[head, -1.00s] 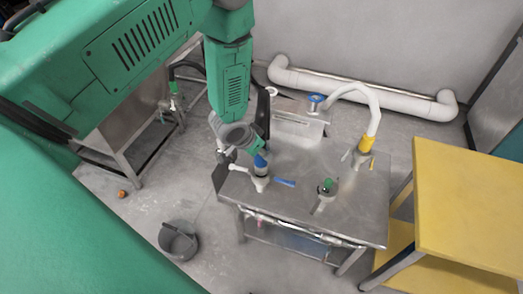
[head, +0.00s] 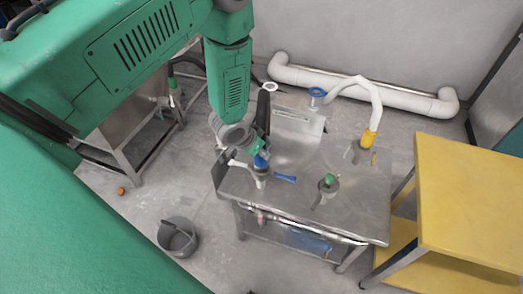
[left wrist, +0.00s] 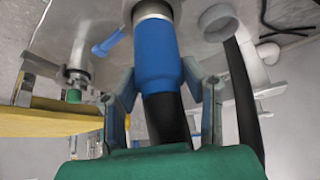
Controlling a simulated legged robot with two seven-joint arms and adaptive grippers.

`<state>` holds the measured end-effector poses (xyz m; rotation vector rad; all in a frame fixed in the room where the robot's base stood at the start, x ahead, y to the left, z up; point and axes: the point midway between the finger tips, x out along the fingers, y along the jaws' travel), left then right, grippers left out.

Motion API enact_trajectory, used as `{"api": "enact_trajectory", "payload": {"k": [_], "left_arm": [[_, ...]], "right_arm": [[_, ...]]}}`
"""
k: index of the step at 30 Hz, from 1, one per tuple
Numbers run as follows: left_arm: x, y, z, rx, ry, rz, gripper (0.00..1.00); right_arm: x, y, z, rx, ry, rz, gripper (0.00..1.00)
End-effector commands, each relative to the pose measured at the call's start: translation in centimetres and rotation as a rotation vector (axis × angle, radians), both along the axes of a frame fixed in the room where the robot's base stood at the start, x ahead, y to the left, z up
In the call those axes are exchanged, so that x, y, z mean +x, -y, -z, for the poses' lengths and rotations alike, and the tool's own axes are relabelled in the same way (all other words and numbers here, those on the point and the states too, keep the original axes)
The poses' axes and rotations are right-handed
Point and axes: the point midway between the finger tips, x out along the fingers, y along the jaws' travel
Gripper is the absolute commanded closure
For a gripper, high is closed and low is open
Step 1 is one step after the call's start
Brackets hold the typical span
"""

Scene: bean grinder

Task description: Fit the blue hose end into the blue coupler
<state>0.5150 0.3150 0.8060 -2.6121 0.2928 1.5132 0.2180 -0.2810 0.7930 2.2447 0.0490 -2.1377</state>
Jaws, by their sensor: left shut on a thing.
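My left gripper (left wrist: 158,76) is shut on the blue hose end (left wrist: 156,48), with one finger on each side of it. A black hose (left wrist: 166,118) runs from the blue end back toward the gripper. In the head view, the blue hose end (head: 261,161) stands over a pale metal fitting (head: 261,180) at the table's left front, apparently the coupler. A metal collar (left wrist: 152,10) meets the blue end in the left wrist view. The two look in line and touching, but I cannot tell how deep the end sits. My right gripper is not in view.
A blue lever (head: 285,179) lies beside the fitting on the metal table (head: 300,206). A green-topped fitting (head: 328,182) and a white hose with a yellow end (head: 369,139) are to the right. A yellow table (head: 470,195) stands at right, a bucket (head: 178,236) on the floor.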

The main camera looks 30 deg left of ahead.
Motion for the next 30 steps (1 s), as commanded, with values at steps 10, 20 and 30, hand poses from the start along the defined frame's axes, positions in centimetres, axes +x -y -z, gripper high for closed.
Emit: {"api": "enact_trajectory", "payload": {"k": [10,20,30], "left_arm": [[0.1,0.0,0.9,0.000,0.002,0.000,1.00],[0.1,0.0,1.3,0.000,0.002,0.000,0.39],[-0.1,0.0,1.2,0.000,-0.001,0.000,0.39]], "right_arm": [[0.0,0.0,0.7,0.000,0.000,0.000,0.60],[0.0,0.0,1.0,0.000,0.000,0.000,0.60],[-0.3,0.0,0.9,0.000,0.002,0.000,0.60]]}}
